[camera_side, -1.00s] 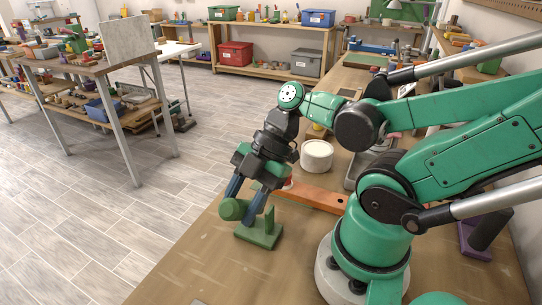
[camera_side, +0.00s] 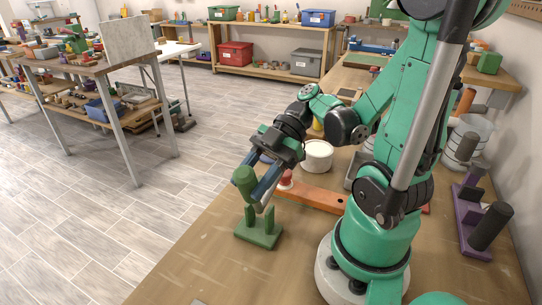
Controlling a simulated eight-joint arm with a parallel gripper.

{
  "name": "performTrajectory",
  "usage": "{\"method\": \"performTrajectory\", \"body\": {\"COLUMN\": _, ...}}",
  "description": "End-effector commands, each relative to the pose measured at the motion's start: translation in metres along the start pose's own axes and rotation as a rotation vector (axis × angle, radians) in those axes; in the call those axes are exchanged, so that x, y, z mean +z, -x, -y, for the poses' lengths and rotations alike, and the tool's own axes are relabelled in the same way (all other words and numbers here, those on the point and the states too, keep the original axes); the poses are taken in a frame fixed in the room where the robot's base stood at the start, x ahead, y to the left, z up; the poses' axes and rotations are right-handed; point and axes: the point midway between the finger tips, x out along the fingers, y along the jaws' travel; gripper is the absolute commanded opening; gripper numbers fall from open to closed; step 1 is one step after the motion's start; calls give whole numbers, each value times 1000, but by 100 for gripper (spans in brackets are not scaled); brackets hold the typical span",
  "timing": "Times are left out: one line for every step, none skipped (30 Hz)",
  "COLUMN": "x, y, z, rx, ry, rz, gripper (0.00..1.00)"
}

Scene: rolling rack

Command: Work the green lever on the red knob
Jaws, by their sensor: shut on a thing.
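The green lever (camera_side: 243,178) has a thick rounded green handle and stands on a green base (camera_side: 258,236) with upright green posts, near the table's left edge. My gripper (camera_side: 256,190) has blue fingers and is shut on the green lever from behind and to the right. The fingers hide part of the lever's arm. A small red and white piece (camera_side: 285,181) shows just right of my gripper, partly hidden; I cannot tell whether it is the red knob. No red knob shows on the green base.
An orange bar (camera_side: 322,199) lies right of the green base. A white round container (camera_side: 317,155) stands behind it. A purple stand with dark cylinders (camera_side: 468,213) is at the far right.

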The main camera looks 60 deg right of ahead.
Motion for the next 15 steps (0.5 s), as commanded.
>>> {"method": "performTrajectory", "body": {"x": 1, "y": 0, "z": 0, "rx": 1, "ry": -4, "rz": 3, "gripper": 0}}
{"method": "performTrajectory", "body": {"x": 1, "y": 0, "z": 0, "rx": 1, "ry": -4, "rz": 3, "gripper": 0}}
{"method": "performTrajectory", "body": {"x": 1, "y": 0, "z": 0, "rx": 1, "ry": -5, "rz": 4, "gripper": 0}}
{"method": "performTrajectory", "body": {"x": 1, "y": 0, "z": 0, "rx": 1, "ry": -5, "rz": 4, "gripper": 0}}
{"method": "performTrajectory", "body": {"x": 1, "y": 0, "z": 0, "rx": 1, "ry": -5, "rz": 4, "gripper": 0}}
{"method": "performTrajectory", "body": {"x": 1, "y": 0, "z": 0, "rx": 1, "ry": -5, "rz": 4, "gripper": 0}}
{"method": "performTrajectory", "body": {"x": 1, "y": 0, "z": 0, "rx": 1, "ry": -5, "rz": 5, "gripper": 0}}
{"method": "performTrajectory", "body": {"x": 1, "y": 0, "z": 0, "rx": 1, "ry": -5, "rz": 5, "gripper": 43}}
{"method": "performTrajectory", "body": {"x": 1, "y": 0, "z": 0, "rx": 1, "ry": -5, "rz": 5, "gripper": 54}}
{"method": "performTrajectory", "body": {"x": 1, "y": 0, "z": 0, "rx": 1, "ry": -5, "rz": 4, "gripper": 63}}
{"method": "performTrajectory", "body": {"x": 1, "y": 0, "z": 0, "rx": 1, "ry": -4, "rz": 4, "gripper": 72}}
{"method": "performTrajectory", "body": {"x": 1, "y": 0, "z": 0, "rx": 1, "ry": -4, "rz": 4, "gripper": 72}}
{"method": "performTrajectory", "body": {"x": 0, "y": 0, "z": 0, "rx": 1, "ry": -4, "rz": 4, "gripper": 72}}
{"method": "performTrajectory", "body": {"x": 0, "y": 0, "z": 0, "rx": 1, "ry": -4, "rz": 4, "gripper": 72}}
{"method": "performTrajectory", "body": {"x": 0, "y": 0, "z": 0, "rx": 1, "ry": -3, "rz": 3, "gripper": 72}}
